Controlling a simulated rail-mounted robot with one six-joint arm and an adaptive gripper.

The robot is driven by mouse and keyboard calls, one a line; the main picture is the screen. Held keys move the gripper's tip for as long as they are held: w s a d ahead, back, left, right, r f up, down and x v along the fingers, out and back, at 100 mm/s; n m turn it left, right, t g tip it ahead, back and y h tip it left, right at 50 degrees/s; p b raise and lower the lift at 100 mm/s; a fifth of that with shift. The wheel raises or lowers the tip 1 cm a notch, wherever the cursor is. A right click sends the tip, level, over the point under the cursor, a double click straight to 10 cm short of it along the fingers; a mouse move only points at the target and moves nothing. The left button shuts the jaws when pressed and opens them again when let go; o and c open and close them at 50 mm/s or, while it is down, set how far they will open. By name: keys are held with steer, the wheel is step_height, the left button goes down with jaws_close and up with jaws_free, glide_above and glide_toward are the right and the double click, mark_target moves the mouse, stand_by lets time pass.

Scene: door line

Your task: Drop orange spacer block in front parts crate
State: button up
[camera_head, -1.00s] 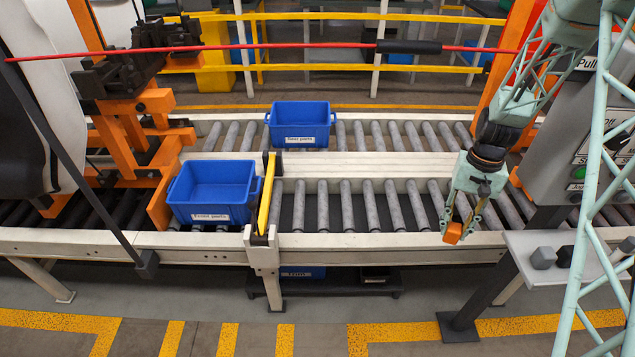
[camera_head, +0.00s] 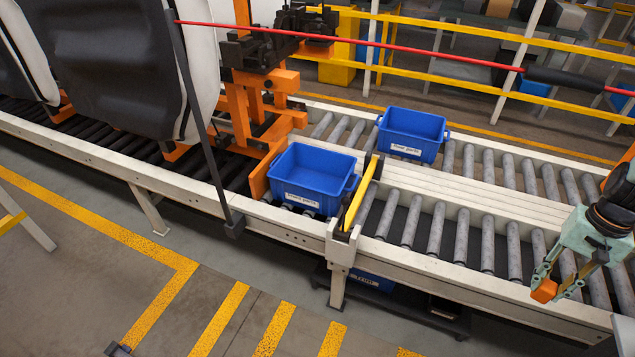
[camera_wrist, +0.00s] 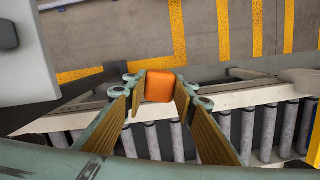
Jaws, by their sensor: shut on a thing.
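My gripper (camera_head: 560,284) is at the right edge of the head view, above the rollers near the conveyor's front rail. It is shut on the orange spacer block (camera_head: 544,291). In the wrist view the block (camera_wrist: 160,86) sits between my two fingertips (camera_wrist: 160,92), above the rail and rollers. The front parts crate (camera_head: 312,177) is a blue open bin with a white label on the near conveyor, left of the yellow-topped divider. Its visible inside looks empty. The rear crate (camera_head: 412,134), also blue and labelled, stands on the far conveyor.
The yellow-topped divider (camera_head: 362,196) stands between my gripper and the front crate. An orange fixture (camera_head: 250,110) stands left of the crate. A red bar (camera_head: 400,50) crosses above the line. Bare rollers (camera_head: 462,235) lie right of the divider.

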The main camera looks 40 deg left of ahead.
mark_target(534, 299)
stand_by(0.6)
step_height(534, 299, down, 8)
steer(key=b, duration=0.7)
steer(key=shift+r+b, duration=0.2)
steer(key=shift+b, duration=0.1)
steer(key=shift+a, duration=0.15)
